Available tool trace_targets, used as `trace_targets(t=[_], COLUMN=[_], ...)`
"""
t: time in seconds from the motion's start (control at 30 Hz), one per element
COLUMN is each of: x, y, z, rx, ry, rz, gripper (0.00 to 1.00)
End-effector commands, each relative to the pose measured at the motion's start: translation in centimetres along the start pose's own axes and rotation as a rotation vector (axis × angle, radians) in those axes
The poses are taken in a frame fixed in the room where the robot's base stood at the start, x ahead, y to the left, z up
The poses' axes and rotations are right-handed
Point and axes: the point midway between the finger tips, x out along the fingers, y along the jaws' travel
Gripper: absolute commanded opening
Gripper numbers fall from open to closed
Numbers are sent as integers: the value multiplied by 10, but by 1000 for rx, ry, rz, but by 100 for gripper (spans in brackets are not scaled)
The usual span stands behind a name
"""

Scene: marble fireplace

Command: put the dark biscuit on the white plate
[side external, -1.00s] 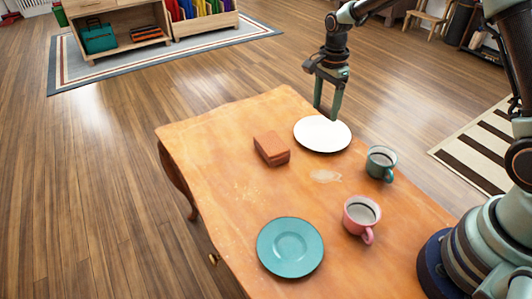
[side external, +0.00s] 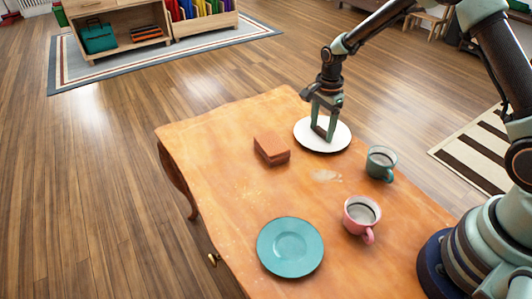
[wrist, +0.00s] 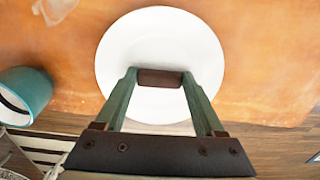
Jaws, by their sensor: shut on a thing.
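The white plate (side external: 340,146) lies near the far edge of the wooden table. It fills the middle of the wrist view (wrist: 160,30). My gripper (side external: 323,132) points down over the plate, fingertips low above or at its surface. In the wrist view, my gripper (wrist: 160,80) is shut on the dark biscuit (wrist: 160,78), a small dark brown bar held across between the two fingertips. The biscuit lies within the plate's outline there. I cannot tell whether it touches the plate.
A reddish-brown block (side external: 271,149) lies left of the white plate. A teal mug (side external: 381,163) and a pink mug (side external: 361,215) stand toward my base. A teal plate (side external: 290,247) is at the near side. The table (side external: 215,150) is clear at the left.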

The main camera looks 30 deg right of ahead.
Motion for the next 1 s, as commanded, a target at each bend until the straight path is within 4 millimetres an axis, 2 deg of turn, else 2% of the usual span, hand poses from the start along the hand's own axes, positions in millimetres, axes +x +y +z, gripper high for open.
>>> trace_targets(t=[0.03, 0.1, 0.33, 0.47, 1.0], x=[1, 1, 0, -8, -106], y=[0, 0, 0, -1, -1], z=[0, 0, 0, 0, 0], rx=[0, 0, 0, 0, 0], ry=[0, 0, 0, 0, 0], rz=[0, 0, 0, -4, -4], gripper=[78, 100, 100, 100, 100])
